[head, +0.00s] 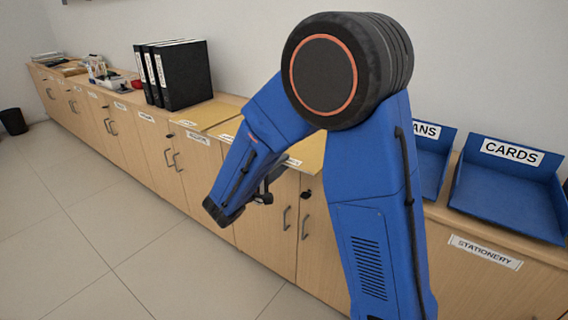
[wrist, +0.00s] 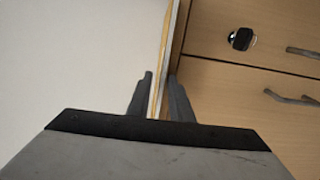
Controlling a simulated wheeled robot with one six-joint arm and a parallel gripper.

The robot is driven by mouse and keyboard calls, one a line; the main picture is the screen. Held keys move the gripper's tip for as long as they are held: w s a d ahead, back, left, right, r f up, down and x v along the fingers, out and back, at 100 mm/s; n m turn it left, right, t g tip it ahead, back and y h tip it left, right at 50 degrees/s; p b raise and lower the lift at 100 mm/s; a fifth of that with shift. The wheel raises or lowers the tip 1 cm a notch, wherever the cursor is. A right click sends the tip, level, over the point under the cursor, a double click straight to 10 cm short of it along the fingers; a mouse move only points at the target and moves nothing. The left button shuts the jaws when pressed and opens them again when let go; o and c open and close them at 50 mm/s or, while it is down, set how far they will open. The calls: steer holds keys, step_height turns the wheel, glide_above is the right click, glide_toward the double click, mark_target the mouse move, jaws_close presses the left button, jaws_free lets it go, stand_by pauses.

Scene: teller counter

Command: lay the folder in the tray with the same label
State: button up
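Several tan folders lie flat on the counter, partly overlapping the front edge: one at the left (head: 203,114), one beside it (head: 232,127), and one (head: 311,153) partly behind my arm. Their labels are too small to read. My gripper (wrist: 160,78) is at the counter's front edge, mostly hidden by my arm in the head view. In the wrist view its fingers stand either side of a thin folder edge (wrist: 155,98), with slim gaps, so it looks open. Two blue trays stand at the right: one reads CARDS (head: 500,190), the other, partly hidden, "ANS" (head: 428,165).
Black binders (head: 178,75) stand upright left of the folders. Further left are small desk items (head: 98,70). Wooden cabinets with handles (head: 285,218) and labels form the counter front. A black bin (head: 13,121) stands on the floor, which is otherwise clear.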

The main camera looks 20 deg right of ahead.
steer(key=shift+c, duration=0.4)
jaws_close()
steer(key=shift+r, duration=0.1)
step_height(320, 180, up, 2)
steer(key=shift+r, duration=0.15)
steer(key=s+a+r, duration=0.5)
steer(key=s+a, duration=0.3)
steer(key=a, duration=0.3)
steer(key=shift+a, duration=0.2)
steer(key=shift+s, duration=0.1)
